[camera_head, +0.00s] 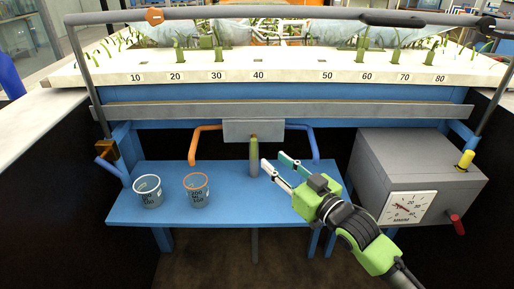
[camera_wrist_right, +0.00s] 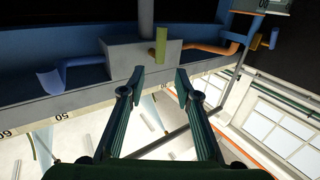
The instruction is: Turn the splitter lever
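The splitter lever (camera_head: 254,155) is a green upright handle hanging at the front of the grey splitter box (camera_head: 238,130), under the flume. An orange pipe (camera_head: 193,143) leaves the box to the left and a blue pipe (camera_head: 314,140) to the right. My right gripper (camera_head: 274,163) is open and empty, with its fingertips just right of the lever in the head view. In the right wrist view, the lever (camera_wrist_right: 161,46) shows beyond the gap between the open fingers (camera_wrist_right: 160,78), apparently apart from them. My left gripper is not in view.
Two cups, one white-rimmed (camera_head: 148,191) and one orange-rimmed (camera_head: 196,190), stand on the blue shelf (camera_head: 230,210) to the left. A grey box with a dial (camera_head: 405,160), a yellow knob and a red handle is at the right. The grey flume rail (camera_head: 300,108) runs above.

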